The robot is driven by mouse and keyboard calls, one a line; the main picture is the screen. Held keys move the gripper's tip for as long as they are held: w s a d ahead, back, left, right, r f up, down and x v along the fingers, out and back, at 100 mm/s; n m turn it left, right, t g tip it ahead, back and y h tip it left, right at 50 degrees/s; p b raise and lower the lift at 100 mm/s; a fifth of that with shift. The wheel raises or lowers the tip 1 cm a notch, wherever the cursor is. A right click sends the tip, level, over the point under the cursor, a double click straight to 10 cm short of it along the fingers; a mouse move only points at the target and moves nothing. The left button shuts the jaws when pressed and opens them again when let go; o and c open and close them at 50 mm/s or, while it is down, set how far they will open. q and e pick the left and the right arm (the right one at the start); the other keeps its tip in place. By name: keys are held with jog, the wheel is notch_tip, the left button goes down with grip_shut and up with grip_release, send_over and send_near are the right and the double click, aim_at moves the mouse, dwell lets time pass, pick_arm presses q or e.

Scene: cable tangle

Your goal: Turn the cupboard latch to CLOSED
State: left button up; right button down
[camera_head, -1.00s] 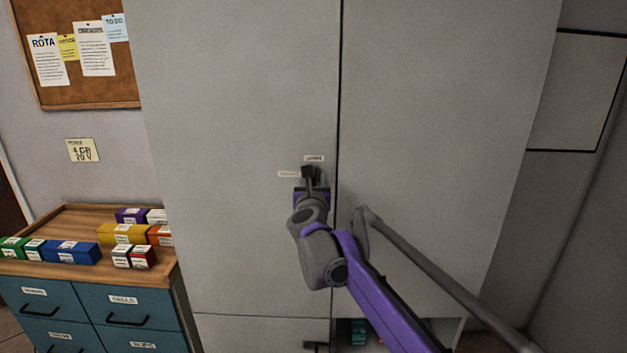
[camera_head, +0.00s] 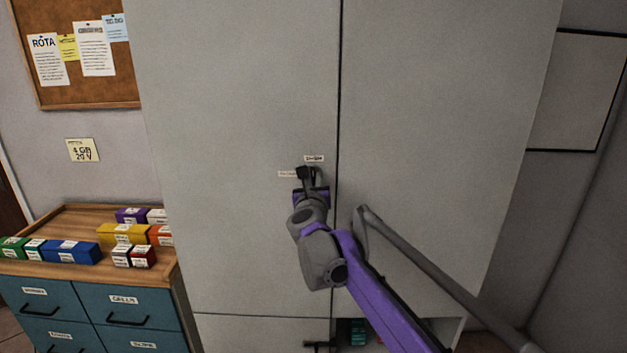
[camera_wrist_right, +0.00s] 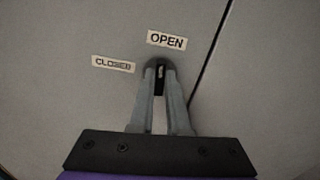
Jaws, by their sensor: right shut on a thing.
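The cupboard latch (camera_wrist_right: 159,82) is a small dark piece on the left door near the door gap, mostly hidden by my fingers. My right gripper (camera_wrist_right: 160,70) is shut on it, one finger on each side. In the head view, my right gripper (camera_head: 308,174) is at the latch, with my arm reaching up from below. The OPEN label (camera_wrist_right: 167,40) is just above the fingertips, and the CLOSED label (camera_wrist_right: 113,63) is to their left. The latch's exact angle is hard to tell. My left gripper is not in view.
The tall grey cupboard (camera_head: 240,90) fills the middle, with an open compartment (camera_head: 357,332) low down. A drawer unit (camera_head: 105,305) with several small boxes on top stands at the left. The door face around the latch is clear.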

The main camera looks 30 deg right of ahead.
jog(key=n, duration=0.8)
jog(key=n+b, duration=0.1)
jog(key=n, duration=0.3)
jog(key=n+b, duration=0.1)
jog(key=n, duration=0.3)
jog(key=shift+w+a+f, duration=0.1)
jog(key=shift+a+f, duration=0.05)
jog(key=shift+f, duration=0.1)
jog(key=shift+n, duration=0.4)
jog(key=c, duration=0.9)
grip_release()
